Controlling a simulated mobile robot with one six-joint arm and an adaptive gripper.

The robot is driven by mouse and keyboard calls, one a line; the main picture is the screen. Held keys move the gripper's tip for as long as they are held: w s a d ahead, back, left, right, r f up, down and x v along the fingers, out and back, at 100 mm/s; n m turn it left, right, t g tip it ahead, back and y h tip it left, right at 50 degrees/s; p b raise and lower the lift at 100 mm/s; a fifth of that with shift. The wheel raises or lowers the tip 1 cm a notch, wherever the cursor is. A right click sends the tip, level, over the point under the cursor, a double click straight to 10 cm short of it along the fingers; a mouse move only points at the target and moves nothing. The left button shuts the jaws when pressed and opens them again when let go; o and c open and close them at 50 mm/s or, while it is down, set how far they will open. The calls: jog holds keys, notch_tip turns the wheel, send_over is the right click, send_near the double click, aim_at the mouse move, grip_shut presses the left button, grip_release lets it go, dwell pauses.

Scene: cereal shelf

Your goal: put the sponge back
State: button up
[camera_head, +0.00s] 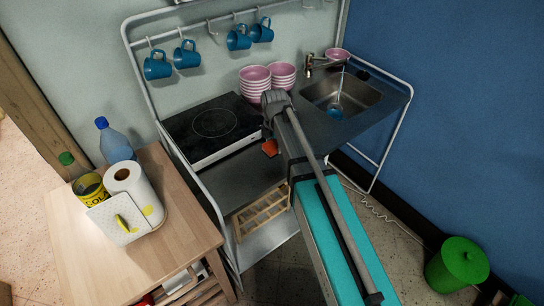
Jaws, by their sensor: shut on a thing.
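A small orange-red block, which looks like the sponge (270,147), hangs at the end of my arm in front of the counter's front edge. My gripper (268,139) is shut on it. The fingers are small and partly hidden behind my wrist. The sink (368,98) is at the right end of the counter, with a blue item (337,111) in it, too small to name surely.
Pink bowls (255,74) stand in two stacks behind my wrist. A black hob (213,124) is left. Blue mugs (158,66) hang above. A wooden table (90,262) holds bottles and a paper roll (125,175). A green bin (458,265) stands lower right.

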aim_at(273, 145)
jog(key=shift+w+a+f+b, duration=0.2)
jog(key=shift+w+f+b, duration=0.75)
jog(key=shift+f, duration=0.25)
jog(key=shift+w+a+f+b, duration=0.1)
jog(key=shift+w+f+b, duration=0.4)
jog(key=shift+f+b, duration=1.4)
jog(key=shift+f, duration=0.1)
jog(key=shift+f, duration=0.2)
jog(key=o, duration=0.9)
jog(key=shift+r, duration=0.1)
jog(key=shift+r, duration=0.15)
